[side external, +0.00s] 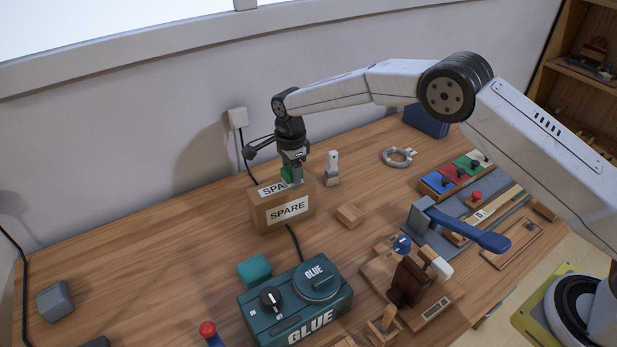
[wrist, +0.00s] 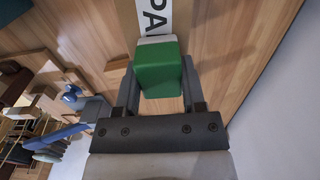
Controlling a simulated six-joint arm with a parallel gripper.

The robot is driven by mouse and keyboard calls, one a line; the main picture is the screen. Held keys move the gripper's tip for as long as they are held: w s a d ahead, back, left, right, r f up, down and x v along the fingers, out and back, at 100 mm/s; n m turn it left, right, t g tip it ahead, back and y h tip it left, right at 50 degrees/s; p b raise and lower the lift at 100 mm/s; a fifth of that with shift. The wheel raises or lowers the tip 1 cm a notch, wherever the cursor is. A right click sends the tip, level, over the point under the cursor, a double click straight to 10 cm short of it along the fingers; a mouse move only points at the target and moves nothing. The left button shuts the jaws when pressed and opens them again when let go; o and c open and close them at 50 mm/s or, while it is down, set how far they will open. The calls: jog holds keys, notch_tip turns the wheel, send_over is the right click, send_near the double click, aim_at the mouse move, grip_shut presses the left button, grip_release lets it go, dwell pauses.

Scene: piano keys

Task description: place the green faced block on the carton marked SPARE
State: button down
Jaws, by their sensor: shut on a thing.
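The green faced block (side external: 288,174) is between the fingers of my gripper (side external: 293,170), which is shut on it. In the wrist view the block (wrist: 159,70) shows a green face and a pale far edge, with a finger on each side. The carton marked SPARE (side external: 265,218) is a brown box with white labels on its top and front. The block is at the carton's top, partly covering the top label; I cannot tell whether it touches. In the wrist view, part of the label (wrist: 154,18) shows beyond the block.
A small wooden block (side external: 350,214) and a grey-white upright item (side external: 332,170) stand right of the carton. The teal GLUE box (side external: 295,305) and a teal cube (side external: 254,270) are in front. Tools and trays crowd the right. The table's left is mostly clear.

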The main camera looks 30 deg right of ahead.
jog(key=shift+f, duration=0.1)
jog(key=shift+c, duration=0.9)
grip_release()
notch_tip(320, 180, up, 12)
dwell(0.5)
